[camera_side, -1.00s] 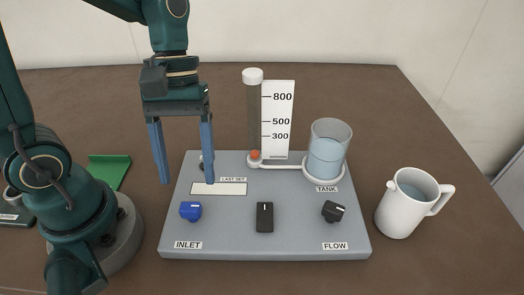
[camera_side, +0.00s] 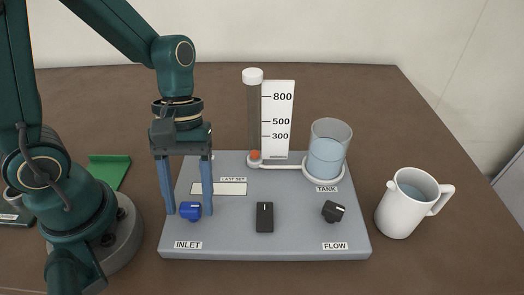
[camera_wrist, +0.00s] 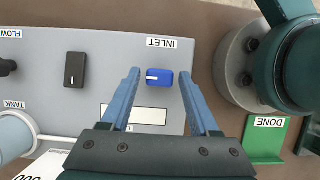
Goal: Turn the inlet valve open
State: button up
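The blue inlet valve knob (camera_side: 190,211) sits on the grey panel (camera_side: 300,235) just above the INLET label. In the wrist view the blue knob (camera_wrist: 159,77) shows a white mark pointing toward the left of the picture. My gripper (camera_side: 189,212) points down with its two blue fingers apart, one to each side of the knob. In the wrist view my gripper (camera_wrist: 160,75) has a gap between each finger and the knob, and nothing is held. Whether the fingertips are level with the knob is hard to tell.
A black middle switch (camera_side: 265,217) and a black FLOW knob (camera_side: 333,211) stand to the right on the panel. Behind are a gauge tube (camera_side: 253,115) with an orange float and a water tank (camera_side: 327,150).

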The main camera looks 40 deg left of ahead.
grip_shut()
jog(key=shift+m, duration=0.3)
jog(key=m, duration=0.2)
jog(key=m+g+y, duration=0.1)
jog(key=m, duration=0.1)
jog(key=shift+w+d+y, duration=0.1)
jog(key=shift+d+y, duration=0.05)
jog(key=shift+y, duration=0.15)
jog(key=m+y, duration=0.1)
jog(key=m, duration=0.3)
jog(key=shift+d+m+y, duration=0.1)
jog(key=shift+m+y, duration=0.3)
jog(key=m+y, duration=0.1)
jog(key=m, duration=0.3)
jog(key=shift+d+m+y, duration=0.1)
jog(key=shift+m+y, duration=0.2)
jog(key=shift+y, duration=0.1)
jog(key=shift+d+m+t+y, duration=0.1)
jog(key=shift+m+t+y, duration=0.4)
jog(key=shift+m, duration=1.4)
jog(key=shift+o, duration=1.8)
grip_release()
